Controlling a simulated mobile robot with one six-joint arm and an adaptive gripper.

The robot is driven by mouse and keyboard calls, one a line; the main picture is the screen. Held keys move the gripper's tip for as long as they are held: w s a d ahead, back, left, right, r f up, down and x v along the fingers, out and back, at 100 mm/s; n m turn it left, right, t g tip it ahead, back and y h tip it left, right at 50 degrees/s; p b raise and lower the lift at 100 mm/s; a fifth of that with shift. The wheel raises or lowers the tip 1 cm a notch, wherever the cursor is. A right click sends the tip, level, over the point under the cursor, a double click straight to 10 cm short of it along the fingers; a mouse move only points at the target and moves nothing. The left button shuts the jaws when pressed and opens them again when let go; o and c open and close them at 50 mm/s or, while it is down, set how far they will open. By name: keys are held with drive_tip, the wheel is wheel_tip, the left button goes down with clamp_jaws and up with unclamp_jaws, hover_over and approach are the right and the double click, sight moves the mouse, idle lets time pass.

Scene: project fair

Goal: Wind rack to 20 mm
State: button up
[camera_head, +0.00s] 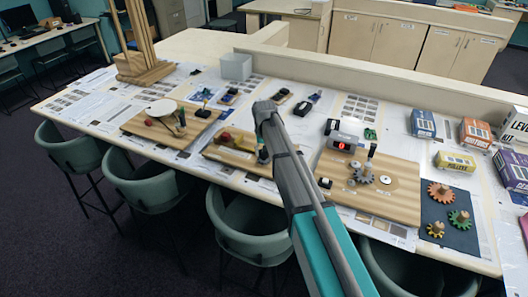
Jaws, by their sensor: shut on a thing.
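My arm reaches from the lower right over the wooden table, and my gripper (262,148) points down at the right end of the middle wooden board (230,153). It is shut on a small dark part at that end; the arm and fingers hide most of this part, so I cannot tell its shape. A red piece (225,138) and a yellowish piece stand on the left part of this board. I cannot make out a rack or a millimetre scale at this size.
To the right is a board (400,205) with grey gears and a red-lit display (344,146). To the left is a board with a white disc (164,108). Coloured gears lie on a dark mat (430,240). Boxes (455,162) stand far right. Green chairs (150,187) line the front edge.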

drive_tip(key=m, duration=0.5)
drive_tip(key=shift+m, duration=0.3)
drive_tip(key=m, duration=0.6)
drive_tip(key=shift+s, duration=0.1)
drive_tip(key=m, duration=0.6)
drive_tip(key=shift+m, duration=0.4)
drive_tip(key=m, duration=0.5)
drive_tip(key=shift+m, duration=0.3)
drive_tip(key=o, duration=1.1)
drive_tip(key=shift+o, duration=0.2)
drive_tip(key=shift+n, duration=0.4)
